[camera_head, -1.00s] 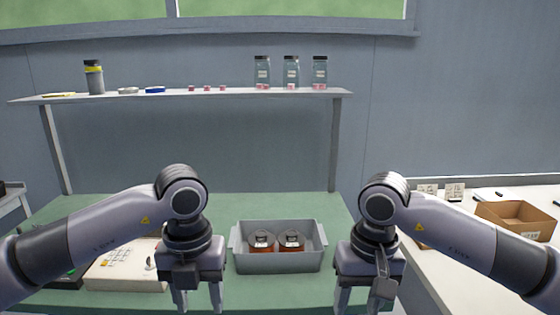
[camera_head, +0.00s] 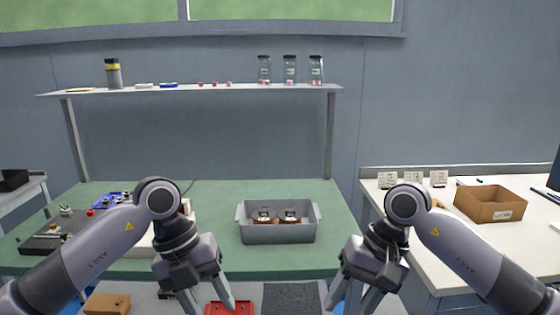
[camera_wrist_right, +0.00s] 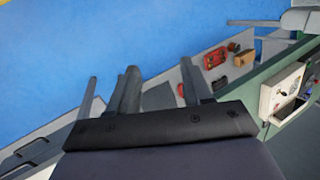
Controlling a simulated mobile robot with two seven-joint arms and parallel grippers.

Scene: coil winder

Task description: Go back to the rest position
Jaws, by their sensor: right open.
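My left gripper (camera_head: 210,293) hangs low in front of the green workbench (camera_head: 225,194) in the head view, its fingers apart with nothing between them. My right gripper (camera_head: 353,293) hangs at the bench's right front corner, also open and empty. Its spread fingers also show in the right wrist view (camera_wrist_right: 160,84), with blue floor beyond. A grey bin (camera_head: 277,235) holding two copper-coloured coils (camera_head: 264,217) stands on the bench beyond and between the grippers. Neither gripper touches it.
A shelf (camera_head: 240,91) with several jars spans the bench's back. A white table (camera_head: 440,207) with an open cardboard box (camera_head: 490,204) stands at right. Below the bench front are a red tray (camera_head: 228,308) and a dark mat (camera_head: 291,298). Blue floor (camera_wrist_right: 130,35) is clear.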

